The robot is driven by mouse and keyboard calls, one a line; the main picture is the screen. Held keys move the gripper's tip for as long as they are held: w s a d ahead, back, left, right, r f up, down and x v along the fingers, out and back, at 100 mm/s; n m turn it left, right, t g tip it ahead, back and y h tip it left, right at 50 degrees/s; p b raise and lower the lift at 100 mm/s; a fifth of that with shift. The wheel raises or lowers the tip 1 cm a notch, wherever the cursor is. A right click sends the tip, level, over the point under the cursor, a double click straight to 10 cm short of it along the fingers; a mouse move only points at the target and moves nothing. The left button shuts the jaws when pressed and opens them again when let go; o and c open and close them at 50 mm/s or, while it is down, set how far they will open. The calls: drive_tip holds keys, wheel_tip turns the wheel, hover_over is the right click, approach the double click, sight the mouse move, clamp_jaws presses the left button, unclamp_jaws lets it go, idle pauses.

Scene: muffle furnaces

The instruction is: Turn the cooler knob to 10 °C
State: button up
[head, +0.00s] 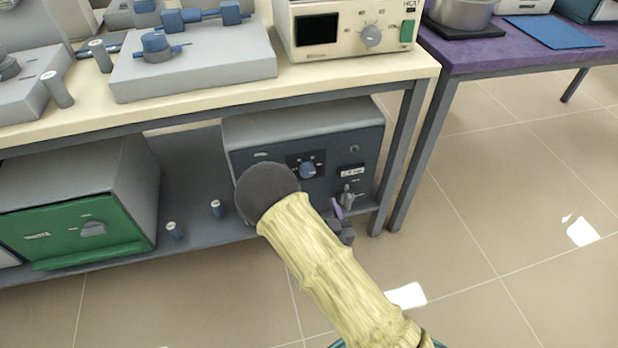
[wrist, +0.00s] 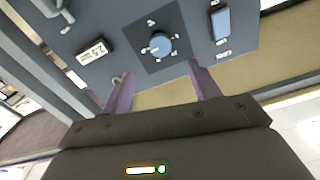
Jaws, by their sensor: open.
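The cooler (head: 250,129) is a grey box with a dark blue-grey front on the lower shelf. Its round blue knob (head: 307,170) sits on a dark square panel with white marks around it. In the wrist view the knob (wrist: 158,44) is ahead of the fingers, near the top middle. A small light display (wrist: 93,52) beside it seems to read 2.5. My gripper (wrist: 160,82) has its two purple fingers apart with nothing between them, short of the knob and not touching it. In the head view my forearm hides most of the gripper and the cooler's lower left front.
A table leg (head: 402,155) is right of the cooler. Above, the cream bench (head: 205,110) carries instruments. The tiled floor in front is clear.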

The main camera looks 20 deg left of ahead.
sight(308, 174)
drive_tip(key=b+x, duration=0.3)
drive_tip(key=x, duration=0.8)
drive_tip(key=shift+w+a, duration=0.1)
drive_tip(key=shift+w, duration=0.25)
drive_tip(key=c, duration=1)
